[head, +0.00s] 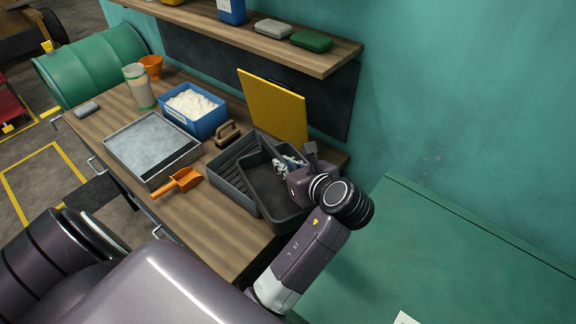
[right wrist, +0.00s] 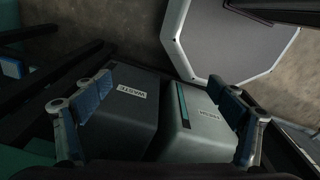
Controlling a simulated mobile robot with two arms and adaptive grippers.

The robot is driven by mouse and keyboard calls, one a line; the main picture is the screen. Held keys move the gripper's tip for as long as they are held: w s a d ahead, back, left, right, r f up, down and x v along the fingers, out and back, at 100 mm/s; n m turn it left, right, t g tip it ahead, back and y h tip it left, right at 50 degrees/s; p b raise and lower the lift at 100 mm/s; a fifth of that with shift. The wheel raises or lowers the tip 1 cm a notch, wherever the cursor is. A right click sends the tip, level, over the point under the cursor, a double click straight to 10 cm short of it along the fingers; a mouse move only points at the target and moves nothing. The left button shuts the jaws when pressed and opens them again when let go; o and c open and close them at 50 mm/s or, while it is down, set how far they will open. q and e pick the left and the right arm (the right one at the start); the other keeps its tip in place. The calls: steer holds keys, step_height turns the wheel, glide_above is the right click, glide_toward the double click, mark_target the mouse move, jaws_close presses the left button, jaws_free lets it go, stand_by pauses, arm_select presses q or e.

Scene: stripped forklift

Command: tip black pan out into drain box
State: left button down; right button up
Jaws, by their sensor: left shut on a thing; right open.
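The black pan (head: 262,190) is at the right end of the workbench, beside and partly overlapping the grey drain box (head: 230,187) with a ribbed floor. Its inside looks dark, and I cannot tell what is in it. My left gripper (head: 288,164) is shut on the pan near its far right side; my wrist hides the pan's right end. I cannot tell whether the pan rests on the bench or is held just above it. In the right wrist view my right gripper (right wrist: 158,88) is open and empty, away from the pan and box.
An orange scoop (head: 180,182), a grey tray (head: 153,168), a blue bin of white material (head: 178,123), a brush (head: 228,134) and a yellow board (head: 272,105) surround the box. A shelf (head: 235,37) overhangs behind. Grey bins, one labelled WASTE (right wrist: 125,115), show below my right gripper.

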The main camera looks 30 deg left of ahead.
mark_target(275, 155)
arm_select(q)
steer(key=shift+w+a+f+h, duration=0.25)
steer(key=shift+w+a+h, duration=0.1)
steer(key=shift+a, duration=0.35)
steer(key=shift+w+a+f+g+b, duration=0.3)
steer(key=shift+w+a+b, duration=0.05)
steer(key=shift+a+b, duration=0.3)
steer(key=shift+w+a+f+h+b, duration=0.25)
steer(key=shift+w+a+h+b, duration=0.1)
steer(key=shift+a+h, duration=0.25)
steer(key=shift+w+a, duration=0.15)
steer(key=shift+a, duration=0.15)
steer(key=shift+d, duration=0.1)
arm_select(e)
steer(key=shift+w+f, duration=0.3)
steer(key=shift+f, duration=0.65)
arm_select(q)
steer(key=shift+r, duration=0.1)
